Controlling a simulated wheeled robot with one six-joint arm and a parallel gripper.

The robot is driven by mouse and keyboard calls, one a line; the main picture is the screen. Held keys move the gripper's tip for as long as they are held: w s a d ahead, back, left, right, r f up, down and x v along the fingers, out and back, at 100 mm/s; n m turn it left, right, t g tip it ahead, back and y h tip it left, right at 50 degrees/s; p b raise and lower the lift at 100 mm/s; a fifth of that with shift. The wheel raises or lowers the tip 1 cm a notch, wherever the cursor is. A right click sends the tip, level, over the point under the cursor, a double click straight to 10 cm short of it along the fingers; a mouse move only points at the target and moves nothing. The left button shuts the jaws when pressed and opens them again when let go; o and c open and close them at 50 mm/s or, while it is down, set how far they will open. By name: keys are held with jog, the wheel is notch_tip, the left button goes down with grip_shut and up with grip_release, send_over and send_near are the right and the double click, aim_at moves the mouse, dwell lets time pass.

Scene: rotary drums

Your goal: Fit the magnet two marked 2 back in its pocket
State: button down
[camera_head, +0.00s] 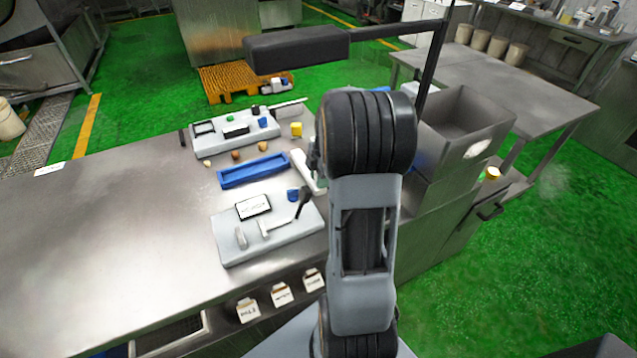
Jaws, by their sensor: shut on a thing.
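My arm (362,240) rises through the middle of the view and covers the bench behind it. My gripper is hidden behind the arm, so its jaws and whatever is between them do not show. No magnet marked 2 can be made out, and I cannot tell which pocket is its own. A similar grey unit (208,148) stands farther back.
A blue tray (222,182) lies between the units, with small round pieces (235,155) behind it. Steel boxes (465,125) stand right of my arm.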

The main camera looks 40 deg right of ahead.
jog(key=shift+f, duration=1)
jog(key=shift+f, duration=0.15)
jog(key=c, duration=0.9)
grip_release()
